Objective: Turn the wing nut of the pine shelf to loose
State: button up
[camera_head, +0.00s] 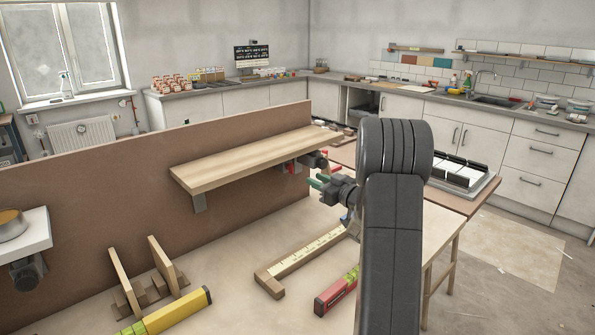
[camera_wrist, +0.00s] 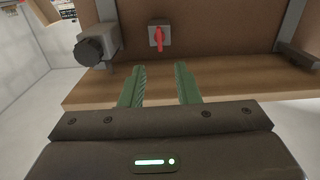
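The pine shelf (camera_head: 245,158) is a light wood board held out from a brown upright panel. Its edge also shows in the wrist view (camera_wrist: 230,88). The red wing nut (camera_wrist: 159,40) sits on a small grey plate on the panel, its wing pointing towards the shelf board in that picture. In the head view a small red part (camera_head: 293,168) shows under the shelf's right end. My gripper (camera_wrist: 160,72) is open, its two green fingers apart with nothing between them. It points at the wing nut from a short distance, not touching it. My gripper also shows in the head view (camera_head: 316,181).
A dark round knob on a grey block (camera_wrist: 92,48) is beside the wing nut. A grey bracket (camera_head: 199,202) is under the shelf's left end. Below are a wooden square with a scale (camera_head: 300,252), a red level (camera_head: 336,292) and a yellow level (camera_head: 172,314).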

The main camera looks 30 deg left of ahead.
aim_at(291, 168)
jog(key=p+x, duration=0.1)
jog(key=x, duration=0.9)
grip_shut()
